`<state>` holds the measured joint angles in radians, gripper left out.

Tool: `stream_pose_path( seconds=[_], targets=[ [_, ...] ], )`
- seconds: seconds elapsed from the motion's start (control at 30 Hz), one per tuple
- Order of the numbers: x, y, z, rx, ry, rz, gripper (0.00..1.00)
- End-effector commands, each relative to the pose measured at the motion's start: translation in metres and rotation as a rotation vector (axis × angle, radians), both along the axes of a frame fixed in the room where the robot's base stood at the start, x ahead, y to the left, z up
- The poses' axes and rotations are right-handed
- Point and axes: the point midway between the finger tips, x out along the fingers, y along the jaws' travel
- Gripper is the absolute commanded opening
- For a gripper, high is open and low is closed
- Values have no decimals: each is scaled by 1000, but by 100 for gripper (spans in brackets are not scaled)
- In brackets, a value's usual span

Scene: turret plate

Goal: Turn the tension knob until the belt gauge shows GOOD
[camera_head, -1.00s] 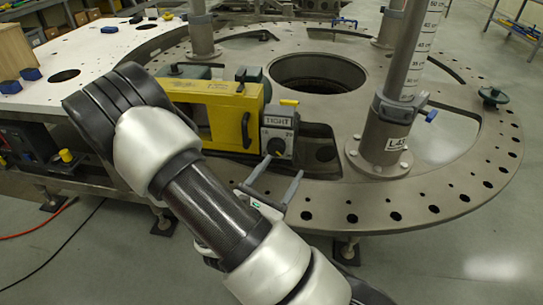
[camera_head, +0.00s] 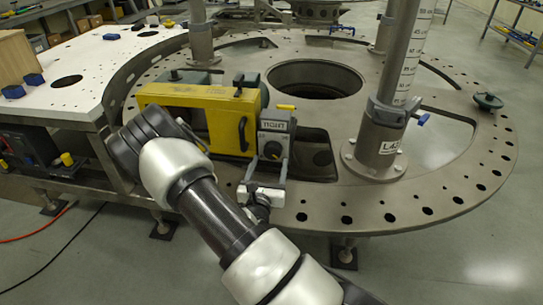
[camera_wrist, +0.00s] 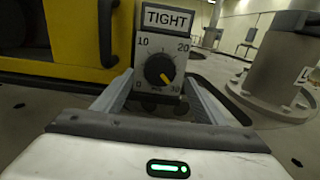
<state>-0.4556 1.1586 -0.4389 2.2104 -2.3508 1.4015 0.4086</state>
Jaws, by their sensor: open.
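The tension knob (camera_head: 273,150) is a round dark knob on a grey box at the end of a yellow machine. In the wrist view the knob (camera_wrist: 160,69) has a yellow pointer aimed down and right, toward the 30 end of a dial marked 0 to 30. The belt gauge (camera_wrist: 167,18) above it reads TIGHT; its label (camera_head: 271,125) also shows in the head view. My gripper (camera_head: 266,172) is open in front of the box. In the wrist view its fingers reach forward below and to either side of the knob; contact cannot be told.
The yellow machine (camera_head: 190,105) stands left of the box on a round grey plate (camera_head: 400,205) with many holes. A thick post labelled L4-something (camera_head: 380,140) rises close on the right. A large round opening (camera_head: 315,80) lies behind.

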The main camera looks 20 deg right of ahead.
Motion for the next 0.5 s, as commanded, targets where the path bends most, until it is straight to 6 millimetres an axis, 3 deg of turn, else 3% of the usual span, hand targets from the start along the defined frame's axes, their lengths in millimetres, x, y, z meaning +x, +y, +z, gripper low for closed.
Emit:
stream_pose_path(
  seconds=[0.2, 0.5],
  targets=[
    [28, -19, 0, 0, -1, 0, 65],
    [38, -25, 0, -1, 1, 1, 65]
  ],
)
